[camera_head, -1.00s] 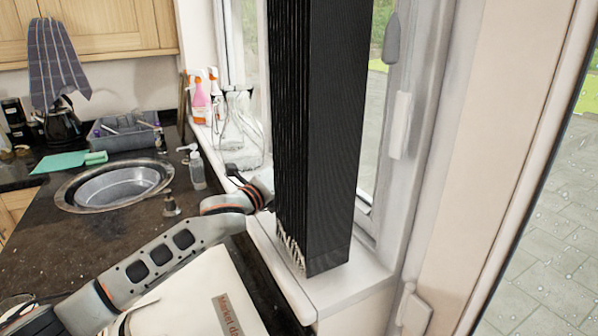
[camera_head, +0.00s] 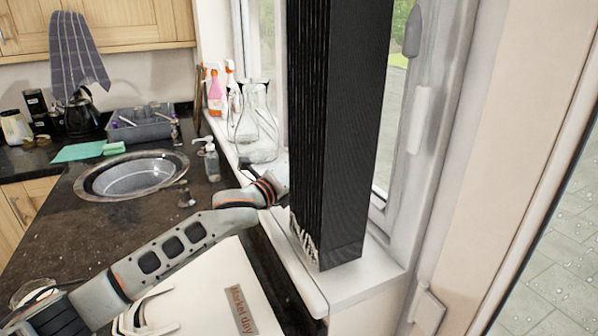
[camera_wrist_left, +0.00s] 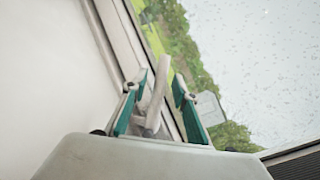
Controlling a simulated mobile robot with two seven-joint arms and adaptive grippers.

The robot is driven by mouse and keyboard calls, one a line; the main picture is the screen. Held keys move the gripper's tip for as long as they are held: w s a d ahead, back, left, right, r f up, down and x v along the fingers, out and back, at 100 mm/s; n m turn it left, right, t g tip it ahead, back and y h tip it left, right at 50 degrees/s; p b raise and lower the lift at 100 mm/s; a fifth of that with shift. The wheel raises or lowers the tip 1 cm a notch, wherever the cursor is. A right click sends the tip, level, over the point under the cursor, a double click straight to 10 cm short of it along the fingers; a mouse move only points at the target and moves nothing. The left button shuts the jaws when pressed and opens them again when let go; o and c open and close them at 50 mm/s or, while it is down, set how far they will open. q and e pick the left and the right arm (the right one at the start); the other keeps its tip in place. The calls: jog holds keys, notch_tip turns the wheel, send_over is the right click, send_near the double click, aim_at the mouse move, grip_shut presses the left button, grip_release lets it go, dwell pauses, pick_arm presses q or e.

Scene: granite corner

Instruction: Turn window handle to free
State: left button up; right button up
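The white window handle (camera_wrist_left: 157,92) shows in the left wrist view, standing out from the white window frame (camera_wrist_left: 126,40). My left gripper (camera_wrist_left: 154,86) is open, with one teal-padded finger on each side of the handle. The handle lies between the fingers; I cannot tell whether either pad touches it. In the head view my left arm reaches across the counter to the window, and its gripper is hidden behind the black folded blind (camera_head: 335,130). My right gripper is in neither view.
The blind hangs above the white sill (camera_head: 350,285). Glass jugs (camera_head: 257,135) and spray bottles (camera_head: 215,90) stand on the sill behind my left wrist. A soap bottle (camera_head: 211,160) and a round sink (camera_head: 130,176) are on the dark counter. A white bin-like box (camera_head: 200,300) is below my arm.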

pick_arm(q)
jog(key=v, duration=1.1)
jog(key=shift+a, duration=0.2)
